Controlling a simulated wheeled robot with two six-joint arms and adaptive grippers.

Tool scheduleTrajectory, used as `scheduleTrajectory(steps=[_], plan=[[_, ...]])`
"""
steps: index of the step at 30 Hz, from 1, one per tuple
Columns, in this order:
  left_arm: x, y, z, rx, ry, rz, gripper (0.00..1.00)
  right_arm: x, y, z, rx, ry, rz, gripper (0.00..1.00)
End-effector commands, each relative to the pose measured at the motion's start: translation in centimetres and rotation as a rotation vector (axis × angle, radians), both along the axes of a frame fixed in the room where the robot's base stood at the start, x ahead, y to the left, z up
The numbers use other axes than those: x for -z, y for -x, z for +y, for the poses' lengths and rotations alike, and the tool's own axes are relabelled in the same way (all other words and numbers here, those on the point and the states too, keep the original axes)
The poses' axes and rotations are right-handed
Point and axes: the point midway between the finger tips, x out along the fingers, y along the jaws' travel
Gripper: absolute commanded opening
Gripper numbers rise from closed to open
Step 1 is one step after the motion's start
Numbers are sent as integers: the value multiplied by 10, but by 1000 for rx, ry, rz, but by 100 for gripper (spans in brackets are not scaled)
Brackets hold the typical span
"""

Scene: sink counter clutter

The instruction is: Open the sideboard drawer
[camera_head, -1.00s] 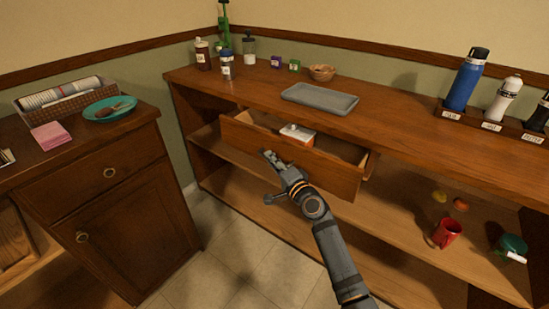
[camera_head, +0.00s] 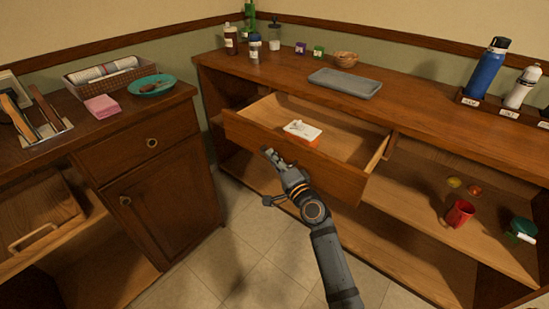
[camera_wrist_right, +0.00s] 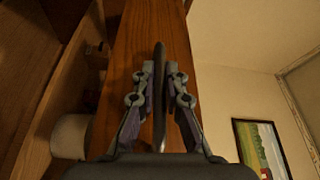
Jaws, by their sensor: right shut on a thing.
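The sideboard drawer (camera_head: 335,175) in the head view is pulled out, its front standing well clear of the sideboard and much of its inside showing. My right gripper (camera_head: 272,158) is at the left part of the drawer front. In the right wrist view my right gripper (camera_wrist_right: 160,80) is shut on the thin dark drawer handle (camera_wrist_right: 160,54), which stands between its fingers in front of the wooden drawer front (camera_wrist_right: 135,50). The handle is hidden behind the gripper in the head view. My left gripper is not in view.
A white and orange box (camera_head: 303,131) lies in the drawer. A grey tray (camera_head: 345,82) is on the sideboard top; a red mug (camera_head: 460,213) stands on the shelf at right. A second cabinet (camera_head: 160,200) stands at left, with clear tiled floor between.

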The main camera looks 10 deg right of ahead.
Motion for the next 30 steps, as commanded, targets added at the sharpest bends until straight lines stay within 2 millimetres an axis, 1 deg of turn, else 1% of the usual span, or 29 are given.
scheduleTrajectory(steps=[6, 7, 12, 18, 20, 23, 26, 30], plan=[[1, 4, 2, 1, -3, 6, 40, 2, 0, 0, 0, 1, 2, 0], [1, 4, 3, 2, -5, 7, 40, 2, 0, 0, 1, 1, 3, 12], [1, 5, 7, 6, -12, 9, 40, 1, 0, 0, 0, 1, 2, 34], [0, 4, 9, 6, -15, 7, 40, 0, 0, 0, 0, 0, 1, 34], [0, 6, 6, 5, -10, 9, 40, 0, 0, 0, 0, 0, 1, 34], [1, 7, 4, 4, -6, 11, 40, 2, 6, -2, 0, 1, 2, 34], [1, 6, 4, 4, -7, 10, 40, 4, 24, -7, 1, 2, 3, 34], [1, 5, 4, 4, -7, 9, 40, 7, 58, -16, -1, 3, 5, 34]])
